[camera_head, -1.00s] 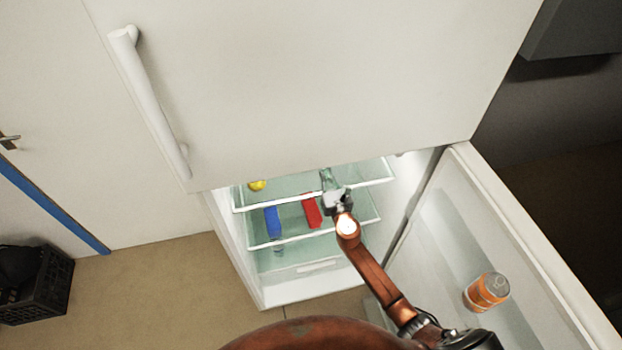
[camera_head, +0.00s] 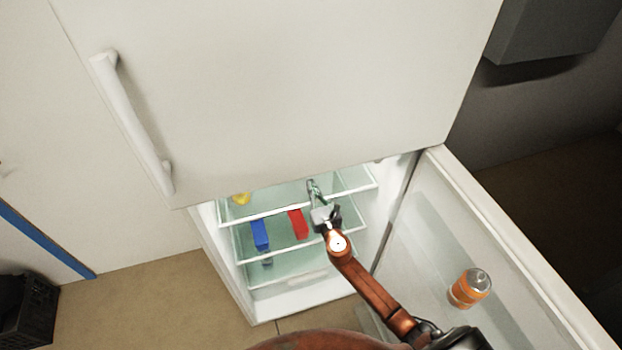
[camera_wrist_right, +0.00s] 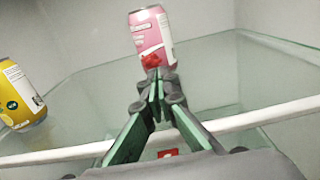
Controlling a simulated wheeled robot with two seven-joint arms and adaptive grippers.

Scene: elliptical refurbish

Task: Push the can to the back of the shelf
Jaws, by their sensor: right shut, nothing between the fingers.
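A pink can (camera_wrist_right: 152,38) stands upright on a glass shelf (camera_wrist_right: 225,75) inside the open fridge, straight ahead of my right gripper in the right wrist view. My right gripper (camera_wrist_right: 156,84) is shut and empty. Its fingertips overlap the can's lower front in that view; whether they touch it I cannot tell. In the head view the right gripper (camera_head: 313,187) reaches over the upper shelf's front edge, and the pink can is hidden there. A yellow can (camera_wrist_right: 19,95) stands on the left; it also shows in the head view (camera_head: 241,198). My left gripper is not in view.
A blue box (camera_head: 260,235) and a red box (camera_head: 298,224) are on the shelf below. The open fridge door (camera_head: 500,260) on the right holds an orange can (camera_head: 470,289). The closed upper door (camera_head: 270,90) hangs above the opening. A black crate (camera_head: 28,312) sits at far left.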

